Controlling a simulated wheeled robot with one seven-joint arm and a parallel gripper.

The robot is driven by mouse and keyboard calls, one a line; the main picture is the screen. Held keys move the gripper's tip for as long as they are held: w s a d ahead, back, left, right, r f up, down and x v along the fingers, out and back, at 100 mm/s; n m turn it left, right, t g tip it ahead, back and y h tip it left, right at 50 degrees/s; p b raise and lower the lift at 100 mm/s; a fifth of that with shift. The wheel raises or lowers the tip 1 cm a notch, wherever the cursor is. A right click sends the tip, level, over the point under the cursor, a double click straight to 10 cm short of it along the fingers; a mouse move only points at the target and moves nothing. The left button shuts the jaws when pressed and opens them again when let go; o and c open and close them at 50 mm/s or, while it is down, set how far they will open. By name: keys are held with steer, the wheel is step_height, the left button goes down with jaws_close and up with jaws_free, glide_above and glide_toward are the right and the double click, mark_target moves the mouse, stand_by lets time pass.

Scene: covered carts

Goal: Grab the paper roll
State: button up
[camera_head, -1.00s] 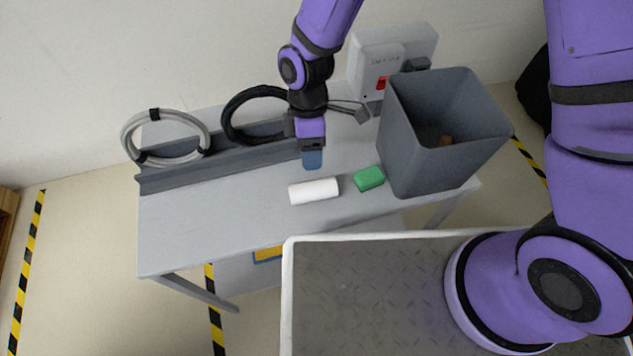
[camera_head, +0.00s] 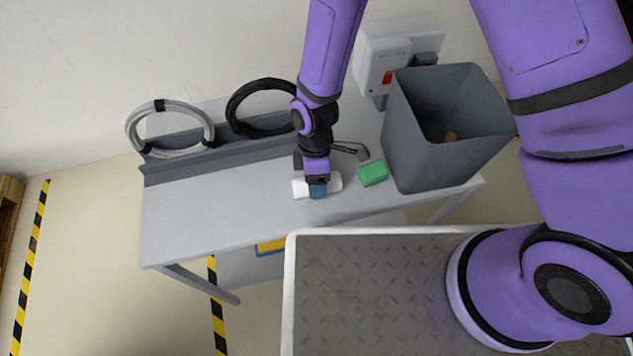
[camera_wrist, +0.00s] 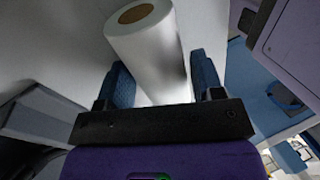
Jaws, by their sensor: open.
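The white paper roll (camera_head: 301,189) lies on its side on the grey table. My gripper (camera_head: 318,190) is over the middle of the roll and hides part of it in the head view. In the wrist view the paper roll (camera_wrist: 150,52) runs between the two blue fingers of my gripper (camera_wrist: 163,82), with its brown core end facing the camera. The fingers stand apart, one on each side of the roll. A gap shows beside the roll at the right finger; contact at the left finger cannot be told.
A green block (camera_head: 372,173) lies to the right of the roll. A tall grey bin (camera_head: 430,165) stands at the table's right end. Grey and black cable coils hang along a rail (camera_head: 215,160) behind. The table's left front (camera_head: 200,225) is clear.

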steer(key=c, duration=0.8)
steer(key=shift+o, duration=0.3)
stand_by(0.3)
